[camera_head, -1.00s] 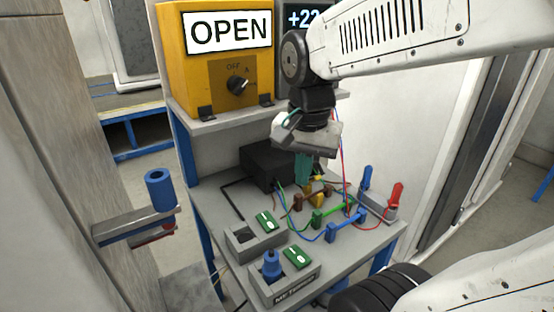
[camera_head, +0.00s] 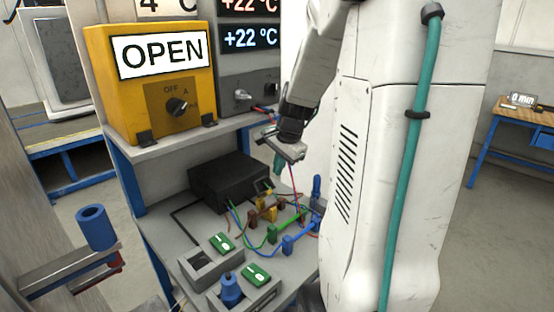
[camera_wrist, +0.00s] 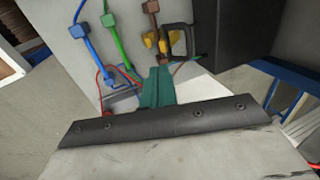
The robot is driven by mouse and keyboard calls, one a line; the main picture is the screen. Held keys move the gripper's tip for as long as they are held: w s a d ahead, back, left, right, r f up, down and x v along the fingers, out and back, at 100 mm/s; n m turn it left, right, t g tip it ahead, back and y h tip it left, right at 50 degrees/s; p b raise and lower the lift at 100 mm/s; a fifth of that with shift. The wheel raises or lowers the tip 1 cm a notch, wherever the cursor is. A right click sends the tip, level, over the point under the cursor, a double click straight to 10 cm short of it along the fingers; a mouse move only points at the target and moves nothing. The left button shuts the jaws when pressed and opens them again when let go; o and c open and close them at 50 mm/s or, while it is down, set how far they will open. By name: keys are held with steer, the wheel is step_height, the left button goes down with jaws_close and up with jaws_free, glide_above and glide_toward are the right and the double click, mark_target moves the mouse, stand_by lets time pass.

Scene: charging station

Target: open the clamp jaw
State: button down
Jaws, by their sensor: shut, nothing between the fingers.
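No part is clearly recognisable as the clamp jaw. A grey bracket (camera_head: 70,268) at the left holds a blue cylinder (camera_head: 97,228), with a red part beneath. On the bench stand blue (camera_head: 300,237), green (camera_head: 285,227) and brown bars with wires; the wrist view also shows the blue bar (camera_wrist: 92,45), the green bar (camera_wrist: 115,38) and a yellow-and-black part (camera_wrist: 168,40). My gripper (camera_head: 279,165) is shut and empty, its teal fingers above the back right of the bench; the fingers also show in the wrist view (camera_wrist: 157,85). My arm hides the bench's right side.
A yellow box (camera_head: 150,85) with an OPEN display and a knob stands on a shelf above the bench. A black box (camera_head: 228,182) is at the bench's back. Two grey sockets with green switches (camera_head: 222,243) are at the front, one holding a blue plug (camera_head: 231,290).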

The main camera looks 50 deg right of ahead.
mark_target(268, 176)
steer(key=w+f, duration=0.4)
steer(key=f, duration=0.1)
steer(key=shift+w+d+f, duration=0.1)
steer(key=shift+w+f, duration=0.05)
steer(key=shift+f, duration=0.1)
steer(key=shift+w, duration=0.6)
steer(key=shift+d, duration=0.1)
